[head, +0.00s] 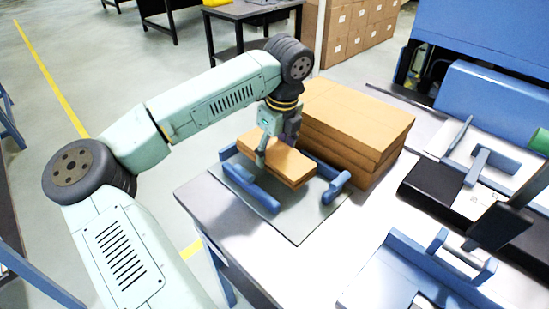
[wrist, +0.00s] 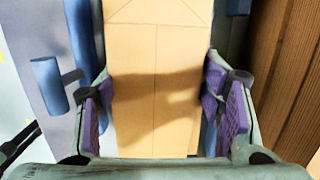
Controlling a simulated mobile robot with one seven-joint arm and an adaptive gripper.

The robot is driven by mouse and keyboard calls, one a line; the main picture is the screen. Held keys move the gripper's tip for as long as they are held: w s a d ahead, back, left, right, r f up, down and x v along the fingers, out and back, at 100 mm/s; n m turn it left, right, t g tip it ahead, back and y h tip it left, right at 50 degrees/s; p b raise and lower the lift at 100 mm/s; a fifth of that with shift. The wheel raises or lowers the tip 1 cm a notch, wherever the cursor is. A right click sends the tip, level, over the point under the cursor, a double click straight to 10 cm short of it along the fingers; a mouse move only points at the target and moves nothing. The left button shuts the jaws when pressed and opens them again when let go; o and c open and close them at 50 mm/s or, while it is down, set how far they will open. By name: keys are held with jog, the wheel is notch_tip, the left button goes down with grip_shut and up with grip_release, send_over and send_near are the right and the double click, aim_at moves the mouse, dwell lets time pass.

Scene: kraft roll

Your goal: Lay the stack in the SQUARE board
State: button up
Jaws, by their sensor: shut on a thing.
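The stack (head: 287,166) is a tan, flat, oblong pile, held level between the blue rails of a grey board (head: 298,228) on the table. I cannot tell whether it touches the board or hangs just above it. No label reading SQUARE is legible. My gripper (head: 268,150) reaches down from above and is shut across the stack. In the wrist view the stack (wrist: 155,50) runs lengthwise between the purple finger pads of my gripper (wrist: 162,112). The stack's underside and far end are hidden.
A tall pile of tan cardboard (head: 352,125) stands close behind and right of the board. A black device (head: 450,195) and a second blue-railed fixture (head: 385,275) lie to the right. Bare table top shows between the board and that fixture.

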aim_at(280, 152)
notch_tip(280, 152, down, 3)
jog(key=shift+f+p, duration=0.15)
jog(key=shift+p, duration=0.25)
jog(key=shift+f+b, duration=0.35)
jog(key=o, duration=1.5)
jog(key=shift+r, duration=0.1)
jog(key=r, duration=0.4)
jog(key=d+r+b, duration=0.1)
jog(key=r, duration=0.3)
jog(key=s+r, duration=0.1)
jog(key=r, duration=0.3)
jog(key=shift+s+d+r, duration=0.1)
jog(key=shift+d+r, duration=0.05)
